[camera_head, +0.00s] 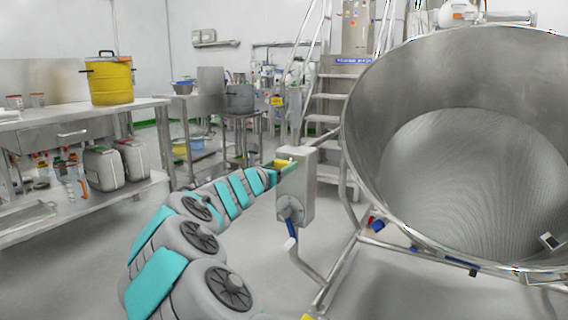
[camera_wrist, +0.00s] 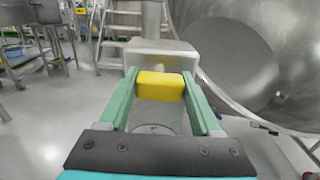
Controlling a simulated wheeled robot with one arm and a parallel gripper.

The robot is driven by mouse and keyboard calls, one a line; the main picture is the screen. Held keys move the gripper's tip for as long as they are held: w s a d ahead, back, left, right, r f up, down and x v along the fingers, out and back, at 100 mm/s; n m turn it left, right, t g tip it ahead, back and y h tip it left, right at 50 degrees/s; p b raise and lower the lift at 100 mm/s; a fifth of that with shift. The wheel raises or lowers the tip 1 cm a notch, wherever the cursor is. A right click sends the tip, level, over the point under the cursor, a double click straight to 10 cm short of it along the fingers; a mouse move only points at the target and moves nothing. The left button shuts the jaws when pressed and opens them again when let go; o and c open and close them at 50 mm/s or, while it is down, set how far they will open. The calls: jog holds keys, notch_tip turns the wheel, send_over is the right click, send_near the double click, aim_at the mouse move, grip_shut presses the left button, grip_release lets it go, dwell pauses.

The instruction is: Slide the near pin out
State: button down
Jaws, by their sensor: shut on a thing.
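A yellow block (camera_wrist: 160,86), which looks like the head of the near pin, sits between the two green fingers of my gripper (camera_wrist: 161,92) in the wrist view. The fingers touch it on both sides, and my gripper is shut on it. In the head view my gripper (camera_head: 276,166) reaches the left side of a grey metal box (camera_head: 297,189), with a bit of yellow showing at the fingers. The box also shows just beyond the block in the wrist view (camera_wrist: 160,50). The pin's shaft is hidden, so I cannot tell how far it sits in the box.
A large steel bowl (camera_head: 385,95) on a tubular frame stands right of the box. A blue-handled lever (camera_head: 291,228) hangs below the box. Metal steps (camera_head: 335,95) stand behind. A steel bench (camera_head: 60,122) with a yellow pot (camera_head: 110,82) is at left. Floor between is clear.

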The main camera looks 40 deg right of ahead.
jog(key=shift+p+v, duration=0.3)
jog(key=shift+v, duration=0.55)
jog(key=c, duration=0.5)
grip_release()
jog(key=shift+c, duration=0.2)
jog(key=o, duration=0.5)
jog(key=shift+c, duration=0.2)
jog(key=shift+s+a, duration=0.2)
jog(key=shift+a, duration=0.4)
jog(key=v, duration=0.6)
jog(key=shift+s+a, duration=0.2)
jog(key=shift+a, duration=0.1)
